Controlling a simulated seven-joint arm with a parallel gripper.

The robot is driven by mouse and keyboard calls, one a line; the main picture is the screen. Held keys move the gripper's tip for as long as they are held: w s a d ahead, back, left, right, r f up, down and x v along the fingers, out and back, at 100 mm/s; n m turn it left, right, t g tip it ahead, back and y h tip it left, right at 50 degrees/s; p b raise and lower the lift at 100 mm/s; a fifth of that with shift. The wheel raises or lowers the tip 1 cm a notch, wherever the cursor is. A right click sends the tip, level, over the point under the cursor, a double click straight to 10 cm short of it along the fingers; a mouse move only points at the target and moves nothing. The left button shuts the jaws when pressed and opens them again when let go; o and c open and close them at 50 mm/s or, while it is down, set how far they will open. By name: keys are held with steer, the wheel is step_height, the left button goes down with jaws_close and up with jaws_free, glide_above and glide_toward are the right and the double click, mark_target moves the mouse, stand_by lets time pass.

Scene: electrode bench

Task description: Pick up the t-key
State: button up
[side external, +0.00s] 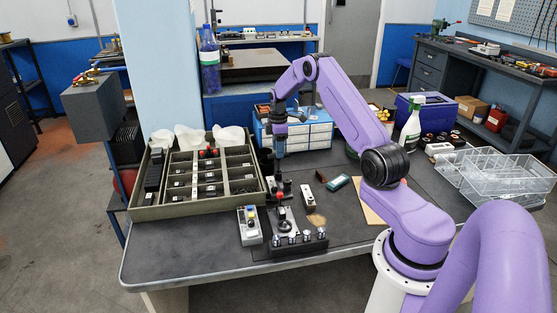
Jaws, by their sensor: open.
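My gripper (279,187) points straight down over the front of the bench, with its jaws open. Just below it is a small red-topped piece (280,197) standing at the dark fixture block (297,246). This may be the t-key, but it is too small to tell its shape. I cannot tell whether the fingers stand around it or above it. The block carries a row of several silver-topped posts along its front.
A grey tester box (250,226) stands left of the block. A compartmented olive tray (196,210) lies further left. The bench's front left corner is clear.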

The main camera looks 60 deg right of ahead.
steer(key=shift+w+d+f, duration=0.1)
steer(key=shift+f, duration=1.2)
steer(key=shift+d+f, duration=0.1)
steer(key=shift+f, duration=1.2)
jaws_close()
